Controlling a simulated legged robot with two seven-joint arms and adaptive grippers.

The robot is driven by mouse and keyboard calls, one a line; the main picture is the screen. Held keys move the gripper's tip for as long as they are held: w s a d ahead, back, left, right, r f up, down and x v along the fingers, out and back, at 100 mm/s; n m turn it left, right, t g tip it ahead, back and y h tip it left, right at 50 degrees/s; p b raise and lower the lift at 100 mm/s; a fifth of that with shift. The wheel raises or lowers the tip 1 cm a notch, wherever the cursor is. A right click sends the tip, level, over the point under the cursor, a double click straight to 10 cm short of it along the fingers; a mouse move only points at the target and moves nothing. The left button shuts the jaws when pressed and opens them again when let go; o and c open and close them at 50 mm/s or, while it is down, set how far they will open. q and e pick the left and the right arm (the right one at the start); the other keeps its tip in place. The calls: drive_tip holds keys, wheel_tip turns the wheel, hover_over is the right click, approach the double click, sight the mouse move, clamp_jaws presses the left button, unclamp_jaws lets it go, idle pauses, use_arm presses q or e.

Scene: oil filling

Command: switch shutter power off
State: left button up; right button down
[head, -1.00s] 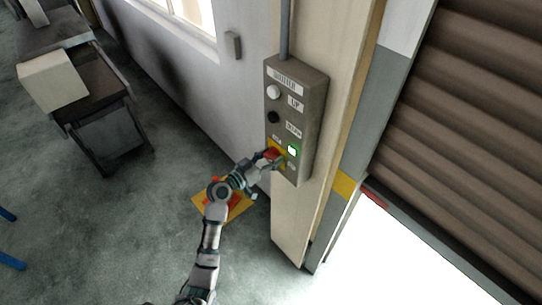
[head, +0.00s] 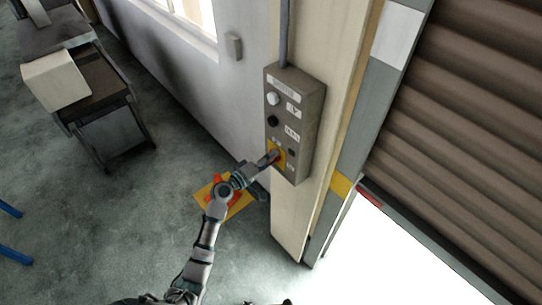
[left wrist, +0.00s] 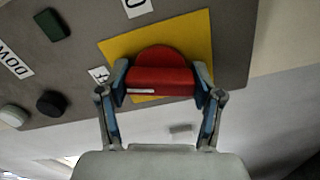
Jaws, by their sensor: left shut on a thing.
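The grey shutter control box (head: 309,108) is fixed to the cream post. Its red switch knob (left wrist: 160,76) sits on a yellow plate (left wrist: 197,38). The square lamp (head: 292,153) beside the knob is dark; in the left wrist view it shows as a dark green block (left wrist: 52,24). My left gripper (head: 272,159) is at the lower part of the box. In the left wrist view its fingers (left wrist: 160,84) are shut on the red knob, one on each side. My right gripper is not clearly in view.
A white button (head: 273,98) and a black button (head: 273,121) sit above the knob. The brown slatted shutter (head: 480,120) is at the right, with a bright opening below it. A cart with a box (head: 56,80) stands at the left.

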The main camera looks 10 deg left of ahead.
use_arm(q)
drive_tip(key=shift+a+n+p, duration=0.1)
drive_tip(key=shift+n+p, duration=0.75)
drive_tip(key=shift+n, duration=1.05)
drive_tip(key=o, duration=1.2)
drive_tip(key=shift+f, duration=0.1)
drive_tip(key=shift+c, duration=0.2)
drive_tip(key=shift+w, duration=0.15)
drive_tip(key=shift+a, duration=0.1)
drive_tip(key=v, duration=1.2)
drive_tip(key=shift+f, duration=0.2)
